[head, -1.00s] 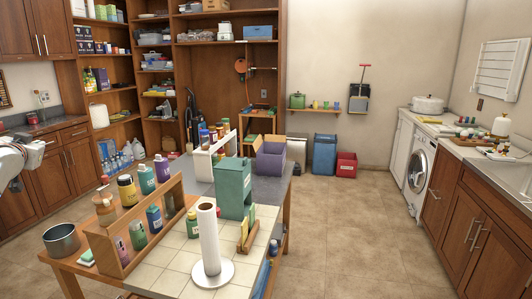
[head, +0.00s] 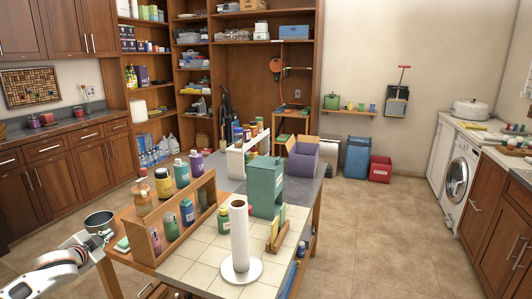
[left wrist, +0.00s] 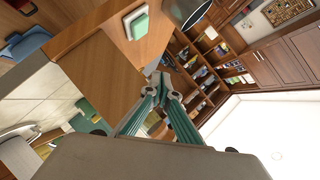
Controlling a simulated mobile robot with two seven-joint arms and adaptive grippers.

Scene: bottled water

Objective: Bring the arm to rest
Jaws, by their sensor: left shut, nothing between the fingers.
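My left arm comes in at the lower left of the head view. My left gripper (head: 106,236) is beside the left end of the island table, close to the metal pot (head: 99,222). In the left wrist view its teal fingers meet at the tips (left wrist: 160,80), shut and empty. There the wooden table top (left wrist: 105,65) lies to the left of and beyond the fingers, with a green and white sponge (left wrist: 138,23) on it. Part of the dark pot (left wrist: 187,10) shows at the top. My right gripper is in neither view.
The island table (head: 190,268) carries a wooden bottle rack (head: 182,226), several bottles, a paper towel roll (head: 239,235) and a teal box (head: 265,187). Wooden cabinets (head: 62,185) line the left wall. Floor is free between the table and the right counter (head: 490,205).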

